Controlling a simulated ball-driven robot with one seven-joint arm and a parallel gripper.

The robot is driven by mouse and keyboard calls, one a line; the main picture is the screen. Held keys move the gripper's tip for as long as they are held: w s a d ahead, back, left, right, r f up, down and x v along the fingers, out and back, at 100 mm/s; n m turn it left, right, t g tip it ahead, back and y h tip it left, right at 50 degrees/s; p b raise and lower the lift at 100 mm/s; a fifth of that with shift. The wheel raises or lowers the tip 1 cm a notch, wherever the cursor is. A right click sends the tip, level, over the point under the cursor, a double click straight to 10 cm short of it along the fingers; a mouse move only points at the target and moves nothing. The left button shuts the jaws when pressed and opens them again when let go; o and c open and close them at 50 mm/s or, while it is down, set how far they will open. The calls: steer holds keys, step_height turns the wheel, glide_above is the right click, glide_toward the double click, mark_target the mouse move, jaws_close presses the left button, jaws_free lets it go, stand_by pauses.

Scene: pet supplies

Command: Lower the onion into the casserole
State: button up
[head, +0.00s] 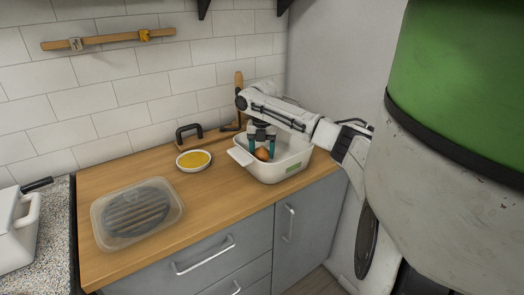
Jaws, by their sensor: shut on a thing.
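The onion (262,154) is a small orange-brown round thing. The onion's lower part is hidden by the dish's near wall. I cannot tell whether it touches the dish's floor.
A white bowl of yellow contents (194,160) stands left of the casserole, with a black handle-like thing (188,131) behind it. A clear lidded container (137,212) lies at the front left. A white pot (18,228) stands at the far left. The wooden counter (215,205) is clear in front.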

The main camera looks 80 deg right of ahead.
steer(key=shift+f+b, duration=0.6)
steer(key=shift+f, duration=0.7)
stand_by(0.6)
steer(key=o, duration=1.2)
step_height(320, 180, up, 11)
steer(key=shift+f+b, duration=0.1)
steer(key=shift+b, duration=0.25)
